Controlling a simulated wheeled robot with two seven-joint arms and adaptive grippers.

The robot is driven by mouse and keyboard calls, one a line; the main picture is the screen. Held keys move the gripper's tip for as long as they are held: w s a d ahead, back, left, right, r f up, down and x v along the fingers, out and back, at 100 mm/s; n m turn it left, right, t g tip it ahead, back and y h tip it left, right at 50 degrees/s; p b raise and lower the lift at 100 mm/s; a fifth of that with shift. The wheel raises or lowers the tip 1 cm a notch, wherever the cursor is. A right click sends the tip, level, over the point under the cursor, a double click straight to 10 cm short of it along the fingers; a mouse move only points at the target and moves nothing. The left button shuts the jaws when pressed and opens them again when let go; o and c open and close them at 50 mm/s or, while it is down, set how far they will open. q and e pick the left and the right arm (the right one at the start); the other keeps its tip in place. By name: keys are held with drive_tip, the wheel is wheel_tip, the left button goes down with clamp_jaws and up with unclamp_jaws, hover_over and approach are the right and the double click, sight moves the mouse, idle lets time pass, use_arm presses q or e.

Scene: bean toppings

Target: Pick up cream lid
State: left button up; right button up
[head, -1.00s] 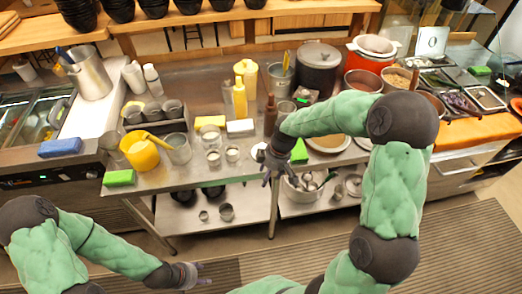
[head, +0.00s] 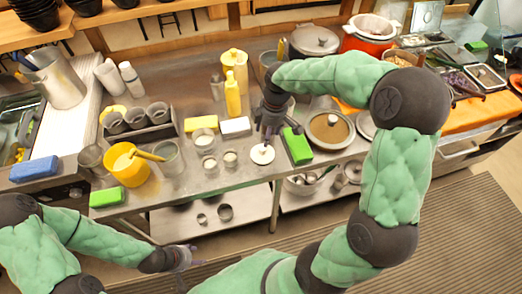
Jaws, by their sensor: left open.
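A small white round lid with a dark knob (head: 262,154), which looks like the cream lid, lies near the table's front edge. My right gripper (head: 266,136) is just behind and above it, fingers pointing down. A gap seems to show, but I cannot tell if they touch; its finger opening is unclear. My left gripper (head: 188,258) is open and empty, low in front of the table, well away from the lid.
A green sponge (head: 297,146) lies right of the lid. Two small white-filled cups (head: 209,163) stand left of it. A yellow container (head: 127,165), yellow bottle (head: 232,93) and white block (head: 235,126) are around. A round pan (head: 331,129) sits right.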

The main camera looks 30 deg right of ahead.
sight(263, 148)
drive_tip(key=f, duration=0.2)
drive_tip(key=f+b, duration=0.1)
drive_tip(key=shift+w+a+f, duration=0.2)
drive_tip(key=shift+w+f, duration=0.05)
drive_tip(key=shift+f, duration=0.15)
drive_tip(key=shift+a+f, duration=0.15)
drive_tip(key=shift+f, duration=0.25)
drive_tip(key=f, duration=0.1)
drive_tip(key=f+b, duration=0.1)
drive_tip(key=f, duration=0.1)
drive_tip(key=f+b, duration=0.1)
drive_tip(key=shift+w+a+f, duration=0.15)
drive_tip(key=shift+a+f, duration=0.05)
drive_tip(key=shift+a, duration=0.15)
drive_tip(key=shift+r, duration=0.1)
drive_tip(key=shift+c, duration=0.3)
drive_tip(key=c, duration=0.9)
